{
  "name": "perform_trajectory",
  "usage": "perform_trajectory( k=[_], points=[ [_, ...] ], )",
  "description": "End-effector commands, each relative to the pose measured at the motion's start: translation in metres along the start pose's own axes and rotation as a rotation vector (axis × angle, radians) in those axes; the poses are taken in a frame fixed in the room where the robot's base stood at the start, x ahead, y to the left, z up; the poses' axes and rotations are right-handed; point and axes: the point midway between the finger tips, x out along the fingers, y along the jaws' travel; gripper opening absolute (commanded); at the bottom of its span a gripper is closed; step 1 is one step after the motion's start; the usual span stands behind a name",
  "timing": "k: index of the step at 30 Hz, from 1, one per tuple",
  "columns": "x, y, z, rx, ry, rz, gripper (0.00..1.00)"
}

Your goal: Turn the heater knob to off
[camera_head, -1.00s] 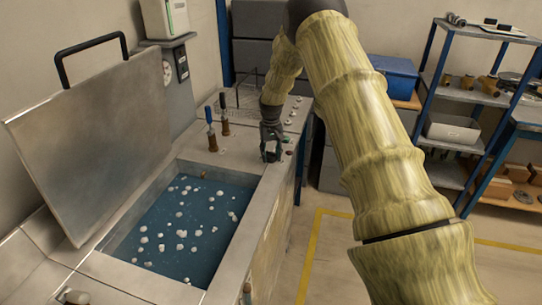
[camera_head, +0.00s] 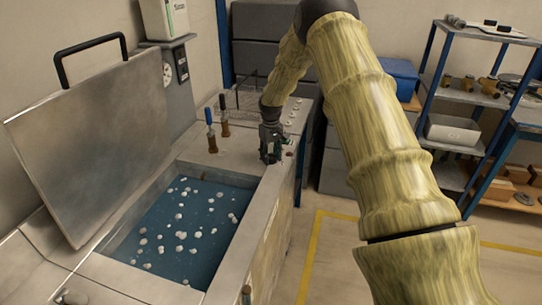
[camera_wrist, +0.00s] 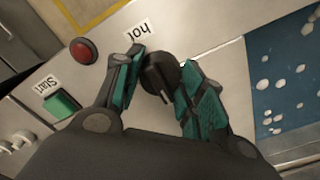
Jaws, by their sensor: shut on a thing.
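The heater knob (camera_wrist: 160,75) is a round black knob with a raised grip on the metal panel, beside a label reading "hot" (camera_wrist: 138,30). My gripper (camera_wrist: 157,84) has its two teal-padded fingers on either side of the knob and is shut on it in the wrist view. In the head view my gripper (camera_head: 270,155) reaches down to the bench top at the tank's far right corner. The knob is hidden there. I cannot read an off mark in either view.
A red button (camera_wrist: 83,51) and a green button (camera_wrist: 62,104) labelled "Start" sit near the knob. The water tank (camera_head: 185,225) with floating white balls lies in front, its lid (camera_head: 95,140) raised at left.

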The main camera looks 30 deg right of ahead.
Motion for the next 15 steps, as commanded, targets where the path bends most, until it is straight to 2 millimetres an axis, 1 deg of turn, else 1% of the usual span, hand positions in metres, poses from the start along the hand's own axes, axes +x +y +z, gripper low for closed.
perform_trajectory(
  k=[3,4,6,7,15],
  points=[
    [0.0009,-0.0001,0.0003,0.0,-0.001,0.0,0.16],
    [0.0009,-0.0001,0.0004,0.0,-0.001,0.0,0.45],
    [0.0008,-0.0001,0.0003,0.0,-0.001,0.0,0.58],
    [0.0008,-0.0001,0.0003,0.0,-0.001,0.0,0.63],
    [0.0003,0.0,0.0002,0.001,0.0,0.0,0.63]
  ],
)
